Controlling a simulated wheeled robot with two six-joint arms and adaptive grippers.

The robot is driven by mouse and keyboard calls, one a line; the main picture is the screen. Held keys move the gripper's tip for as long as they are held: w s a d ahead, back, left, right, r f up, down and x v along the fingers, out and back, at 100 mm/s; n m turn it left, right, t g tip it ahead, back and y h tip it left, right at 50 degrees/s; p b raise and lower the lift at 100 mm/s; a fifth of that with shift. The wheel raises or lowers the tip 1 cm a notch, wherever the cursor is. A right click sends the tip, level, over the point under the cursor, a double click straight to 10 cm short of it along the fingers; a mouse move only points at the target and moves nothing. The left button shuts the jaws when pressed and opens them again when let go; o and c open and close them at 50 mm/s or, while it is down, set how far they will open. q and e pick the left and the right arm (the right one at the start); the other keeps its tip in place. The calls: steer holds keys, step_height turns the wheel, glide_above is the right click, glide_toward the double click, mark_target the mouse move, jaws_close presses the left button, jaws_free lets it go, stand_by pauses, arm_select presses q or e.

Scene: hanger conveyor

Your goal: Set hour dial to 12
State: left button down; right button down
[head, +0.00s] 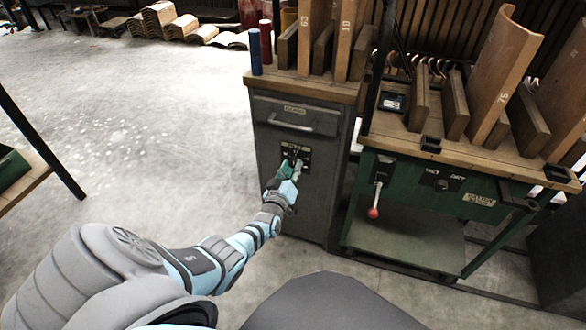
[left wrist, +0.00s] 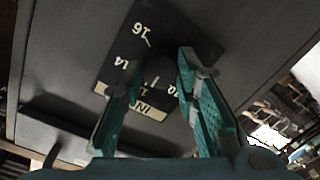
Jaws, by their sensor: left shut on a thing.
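The hour dial is a dark round knob (left wrist: 163,62) on a black plate (left wrist: 122,52) with white marks. In the left wrist view the numbers 16, 14 and 10 can be read, tilted; a mark between 14 and 10 is partly covered, and I cannot tell where the knob points. In the head view the plate (head: 305,155) is on the front of a grey cabinet. My left gripper (head: 294,169) reaches it from below, its teal fingers (left wrist: 160,72) on either side of the knob and shut on it. My right gripper is not in view.
The grey cabinet (head: 268,180) has a drawer with a handle (head: 291,122) above the dial. To its right stands a green bench (head: 405,180) with a red-knobbed lever (head: 374,212). Wooden boards stand on top of both. The floor at left is open.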

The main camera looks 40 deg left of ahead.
arm_select(q)
steer(key=c, duration=1.2)
jaws_free()
steer(key=shift+w+r, duration=0.1)
steer(key=shift+w, duration=0.05)
steer(key=v, duration=1.2)
